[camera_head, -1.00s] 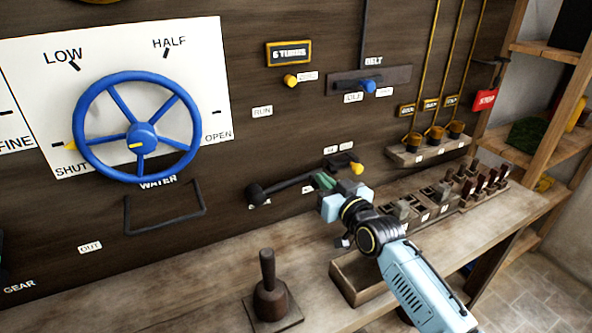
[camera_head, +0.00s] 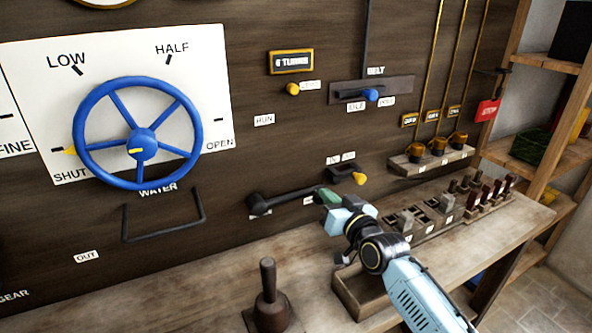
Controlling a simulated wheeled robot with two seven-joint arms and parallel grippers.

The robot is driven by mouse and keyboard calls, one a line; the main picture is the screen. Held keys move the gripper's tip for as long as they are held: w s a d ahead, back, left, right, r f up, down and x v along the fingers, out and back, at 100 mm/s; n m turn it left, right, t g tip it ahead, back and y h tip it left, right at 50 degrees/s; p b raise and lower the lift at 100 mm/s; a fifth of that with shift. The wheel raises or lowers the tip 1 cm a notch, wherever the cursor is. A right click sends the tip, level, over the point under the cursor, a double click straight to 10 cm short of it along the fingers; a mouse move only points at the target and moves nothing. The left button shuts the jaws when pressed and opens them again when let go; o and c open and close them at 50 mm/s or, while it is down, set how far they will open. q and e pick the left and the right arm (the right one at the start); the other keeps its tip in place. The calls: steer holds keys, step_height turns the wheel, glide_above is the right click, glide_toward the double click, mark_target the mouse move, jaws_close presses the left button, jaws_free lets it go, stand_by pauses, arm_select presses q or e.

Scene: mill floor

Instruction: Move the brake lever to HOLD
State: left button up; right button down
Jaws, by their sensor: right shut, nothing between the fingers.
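A long dark lever (camera_head: 285,197) on the panel is most likely the brake lever, though its labels are too blurred to read. It runs from a round black end (camera_head: 258,205) at the left, rising slightly to the right. My right gripper (camera_head: 324,195) is at the lever's right end. Its fingers are shut with nothing between them. The fingertips overlap the lever's end in the picture, and I cannot tell whether they touch it. Small white labels (camera_head: 308,201) sit below the lever. My left gripper is not in view.
A yellow-knobbed lever (camera_head: 359,179) is just above my right gripper. A blue handwheel (camera_head: 142,143) and a bent metal bar (camera_head: 163,239) are to the left. A wooden bench (camera_head: 225,292) below carries an upright dark lever (camera_head: 268,284) and several switches (camera_head: 480,190).

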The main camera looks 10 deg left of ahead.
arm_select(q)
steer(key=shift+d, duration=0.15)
arm_select(e)
steer(key=shift+s+f, duration=0.1)
steer(key=shift+f, duration=0.2)
